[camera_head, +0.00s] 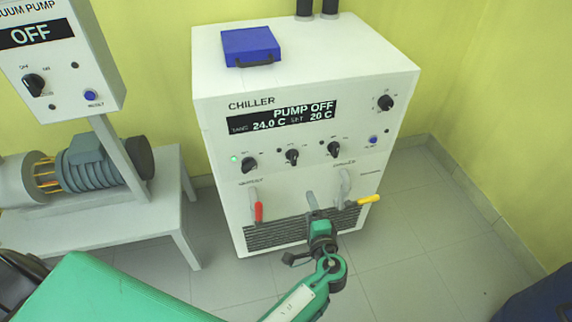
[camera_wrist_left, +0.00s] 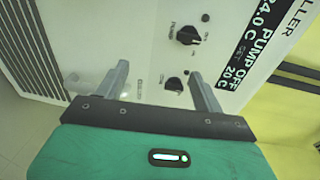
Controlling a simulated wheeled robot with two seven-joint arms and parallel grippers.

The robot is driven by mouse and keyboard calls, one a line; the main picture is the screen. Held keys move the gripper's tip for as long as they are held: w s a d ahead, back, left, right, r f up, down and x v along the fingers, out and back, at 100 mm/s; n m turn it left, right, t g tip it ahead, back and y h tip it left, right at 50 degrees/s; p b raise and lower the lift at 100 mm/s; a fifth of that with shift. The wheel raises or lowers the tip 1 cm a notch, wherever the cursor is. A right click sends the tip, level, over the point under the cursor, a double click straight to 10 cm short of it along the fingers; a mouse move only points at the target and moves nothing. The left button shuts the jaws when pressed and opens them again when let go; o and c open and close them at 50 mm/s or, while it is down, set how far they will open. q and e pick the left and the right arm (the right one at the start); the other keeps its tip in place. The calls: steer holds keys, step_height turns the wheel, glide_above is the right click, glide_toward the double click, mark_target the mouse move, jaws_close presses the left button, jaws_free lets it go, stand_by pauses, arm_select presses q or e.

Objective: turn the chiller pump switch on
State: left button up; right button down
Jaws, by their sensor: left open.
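The chiller (camera_head: 215,110) is a white box whose display (camera_head: 285,115) reads PUMP OFF, 24.0 C and 20 C. Below it, three black rotary knobs sit in a row: left (camera_head: 249,163), middle (camera_head: 292,156) and right (camera_head: 334,149). My left gripper (camera_head: 315,203) is in front of the lower panel, below the knobs. In the left wrist view, its open fingers (camera_wrist_left: 160,88) stand apart, with a knob (camera_wrist_left: 174,84) seen between them and another knob (camera_wrist_left: 188,35) above. My right gripper is not seen.
A red-handled valve (camera_head: 259,211) and a yellow-handled valve (camera_head: 368,200) flank my left gripper. Another knob (camera_head: 385,102) and a blue button (camera_head: 373,139) are at the panel's right. A blue case (camera_head: 250,45) lies on top. A vacuum pump panel (camera_head: 60,60) reading OFF stands left.

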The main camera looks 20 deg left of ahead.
mark_target(295, 161)
arm_select(q)
steer(key=shift+n+t+y, duration=0.3)
steer(key=shift+n+y, duration=0.1)
steer(key=shift+y, duration=0.3)
steer(key=w+a+r, duration=0.1)
steer(key=w+a, duration=0.2)
steer(key=w, duration=0.1)
steer(key=w+a+r, duration=0.1)
steer(key=w+a, duration=0.2)
steer(key=w, duration=0.1)
steer(key=w+a+r, duration=0.2)
steer(key=w, duration=0.2)
steer(key=shift+a, duration=0.4)
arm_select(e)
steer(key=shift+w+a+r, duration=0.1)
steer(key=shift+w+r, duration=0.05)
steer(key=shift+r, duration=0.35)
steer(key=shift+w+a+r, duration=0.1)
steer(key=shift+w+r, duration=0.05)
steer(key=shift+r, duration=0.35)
arm_select(q)
steer(key=c, duration=1)
